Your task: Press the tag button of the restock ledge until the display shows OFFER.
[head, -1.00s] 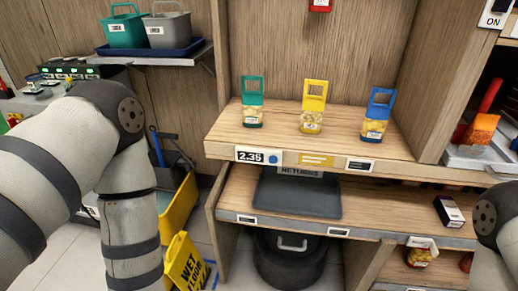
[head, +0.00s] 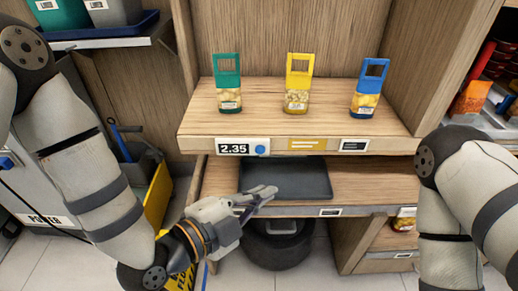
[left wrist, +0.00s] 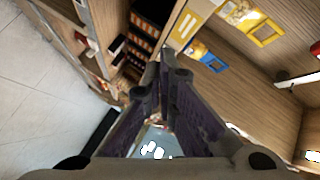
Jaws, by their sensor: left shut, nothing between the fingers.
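The restock ledge (head: 300,144) is the front edge of the upper wooden shelf. The round blue tag button (head: 260,149) sits just right of the display. My left gripper (head: 268,192) is shut and empty, below the button in the picture and in front of the lower shelf, apart from the button. In the left wrist view, the gripper's fingers (left wrist: 162,75) point toward the shelving; the button cannot be made out there. My right arm shows at the right edge, but its gripper is out of view.
Green (head: 228,88), yellow (head: 297,90) and blue (head: 369,95) handled packs stand on the upper shelf. A yellow label (head: 306,144) and a small dark tag (head: 354,145) are on the ledge. A dark tray (head: 300,180) lies on the lower shelf.

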